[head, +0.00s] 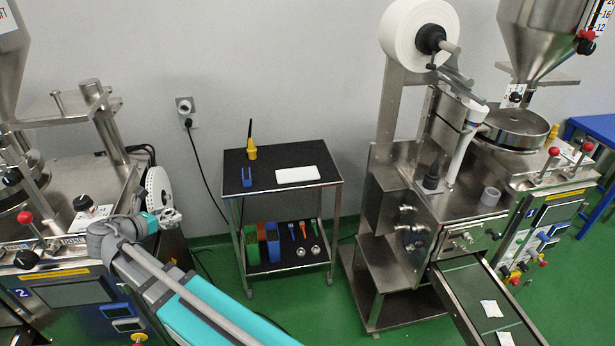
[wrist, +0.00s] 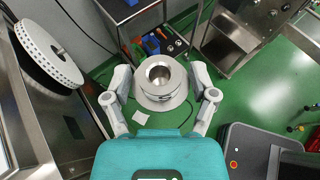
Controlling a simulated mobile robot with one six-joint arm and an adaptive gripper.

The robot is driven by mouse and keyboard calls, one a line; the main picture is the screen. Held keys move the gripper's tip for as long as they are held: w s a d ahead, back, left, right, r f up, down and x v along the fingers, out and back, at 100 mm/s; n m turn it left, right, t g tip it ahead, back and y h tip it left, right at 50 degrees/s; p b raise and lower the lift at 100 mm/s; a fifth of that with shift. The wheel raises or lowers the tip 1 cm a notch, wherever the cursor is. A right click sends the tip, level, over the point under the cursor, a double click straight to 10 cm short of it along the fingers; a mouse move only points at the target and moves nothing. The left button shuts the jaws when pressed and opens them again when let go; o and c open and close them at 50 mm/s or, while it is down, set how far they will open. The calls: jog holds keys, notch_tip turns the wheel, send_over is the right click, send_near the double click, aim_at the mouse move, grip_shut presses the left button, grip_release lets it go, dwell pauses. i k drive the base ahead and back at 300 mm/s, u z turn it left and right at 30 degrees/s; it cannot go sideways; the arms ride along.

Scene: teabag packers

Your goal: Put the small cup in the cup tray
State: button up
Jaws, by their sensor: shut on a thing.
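My gripper (wrist: 160,84) is shut on a round metal cup (wrist: 160,68) with a wide rim and hollow centre, held upright between the two fingers in the wrist view. In the head view my gripper (head: 163,217) is at the left, beside the left machine, and the cup in it is small and partly hidden. I cannot tell for sure which thing is the cup tray. A flat white tray-like slab (head: 297,174) lies on the black trolley top, well to the right of my gripper.
The trolley (head: 262,160) also bears a yellow tool (head: 252,152) and a blue holder (head: 247,177). Its lower shelf has coloured bins and small metal cups (head: 301,252). A white perforated wheel (wrist: 45,50) is close on the left. The right machine (head: 400,225) has a conveyor. Green floor lies between.

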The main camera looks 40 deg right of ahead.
aim_at(306, 174)
jog(key=u, duration=1.05)
jog(key=i, duration=0.1)
jog(key=z, duration=3)
jog(key=i, duration=0.9)
jog(key=u, duration=0.85)
